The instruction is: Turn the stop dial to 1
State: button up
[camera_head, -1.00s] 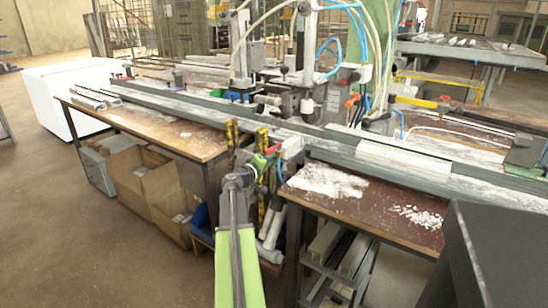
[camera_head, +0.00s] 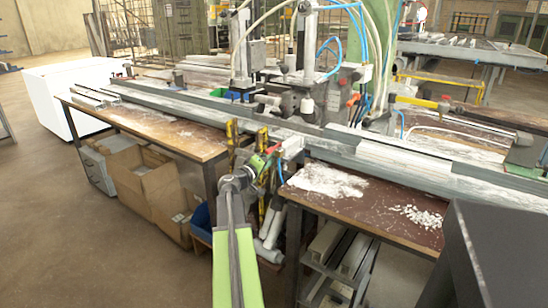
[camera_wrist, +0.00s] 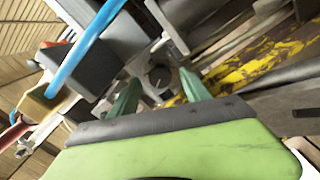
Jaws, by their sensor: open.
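The stop dial (camera_wrist: 160,77) appears as a small round grey knob on a pale metal plate in the wrist view. My gripper (camera_wrist: 160,90) is open, with one green finger on each side of the dial and a gap visible between them. I cannot tell whether either finger touches the dial. No dial marking can be read. In the head view my gripper (camera_head: 268,158) is at the front edge of the clamp bench, by a pale block below the rail. The dial cannot be made out there.
A long metal rail (camera_head: 200,110) runs across the bench, with clamps and hoses above it. In the wrist view, a blue hose (camera_wrist: 85,50) and dark block (camera_wrist: 80,68) lie left, and a yellow worn bar (camera_wrist: 245,65) right. Cardboard boxes (camera_head: 140,175) stand below the bench.

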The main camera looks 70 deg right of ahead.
jog(key=v, duration=1.6)
